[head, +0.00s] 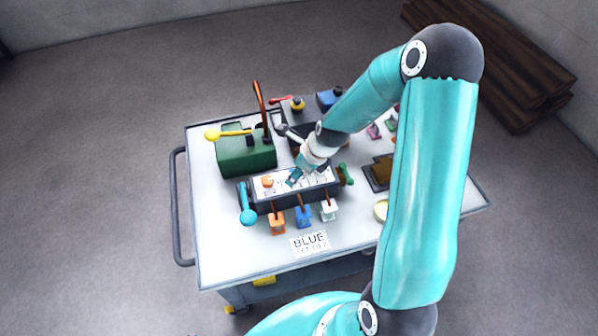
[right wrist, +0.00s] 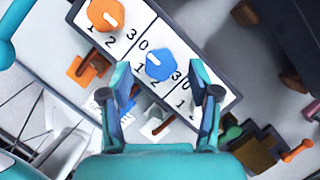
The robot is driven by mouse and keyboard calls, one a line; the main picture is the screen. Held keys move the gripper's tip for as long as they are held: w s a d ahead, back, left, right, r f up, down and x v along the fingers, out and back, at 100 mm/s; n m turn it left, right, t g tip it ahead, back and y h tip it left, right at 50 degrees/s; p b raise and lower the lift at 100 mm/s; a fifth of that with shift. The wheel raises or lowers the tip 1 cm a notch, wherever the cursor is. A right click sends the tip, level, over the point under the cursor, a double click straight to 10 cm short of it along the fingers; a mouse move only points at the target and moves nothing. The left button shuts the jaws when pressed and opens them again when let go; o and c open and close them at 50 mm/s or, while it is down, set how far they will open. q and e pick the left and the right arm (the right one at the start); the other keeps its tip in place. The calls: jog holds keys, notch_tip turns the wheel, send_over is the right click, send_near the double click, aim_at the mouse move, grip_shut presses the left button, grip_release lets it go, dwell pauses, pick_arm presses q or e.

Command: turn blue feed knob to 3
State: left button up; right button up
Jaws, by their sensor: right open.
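The blue knob (right wrist: 159,65) sits on a white dial strip marked 0 to 3 on the dark feed box (head: 295,196). Its white pointer mark seems to lean toward the 0. My right gripper (right wrist: 160,76) is open, its fingertips either side of the blue knob in the right wrist view, with a gap on each side. I cannot tell whether the tips are level with the knob. In the head view my right gripper (head: 294,177) hangs over the box and hides the blue knob. My left gripper is not in view.
An orange knob (right wrist: 105,15) is beside the blue one. A cyan lever (head: 247,210) stands at the left end, a green handle (head: 346,174) at the right. A BLUE sign (head: 310,242) lies in front.

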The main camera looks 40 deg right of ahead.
jog(key=shift+w+f, duration=0.2)
jog(key=shift+f, duration=0.35)
